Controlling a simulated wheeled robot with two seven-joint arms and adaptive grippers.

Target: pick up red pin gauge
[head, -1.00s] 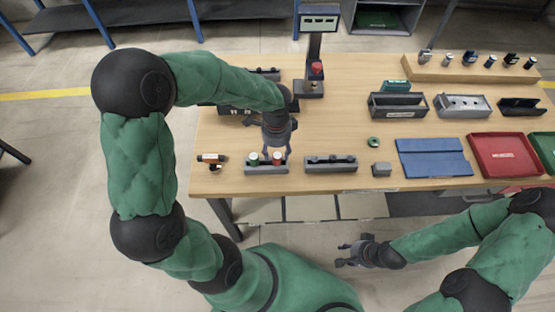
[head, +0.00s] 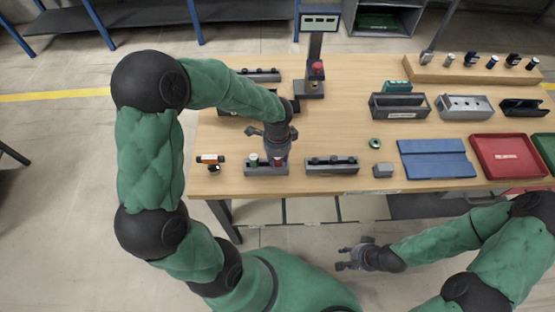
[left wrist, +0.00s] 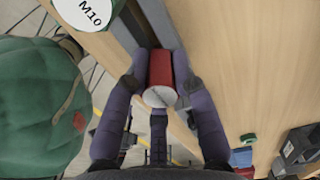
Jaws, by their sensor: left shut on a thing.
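The red pin gauge (left wrist: 160,68) is a red cylinder with a pale end face, held between the two fingers of my left gripper (left wrist: 162,88) in the left wrist view. In the head view my left gripper (head: 276,158) is over the grey block (head: 262,171) at the table's front left, and the red gauge is mostly hidden by it. I cannot tell whether the gauge is clear of the block. A green gauge with a white top (head: 253,160) stands in the same block, left of the gripper; its top reads M10 in the left wrist view (left wrist: 88,10). My right gripper (head: 344,258) is open and empty, in front of the table.
Another grey block (head: 331,164) stands to the right, then a green ring (head: 375,143) and a small grey block (head: 382,170). A blue mat (head: 436,158) and a red tray (head: 508,156) lie further right. A display stand (head: 314,65) rises behind.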

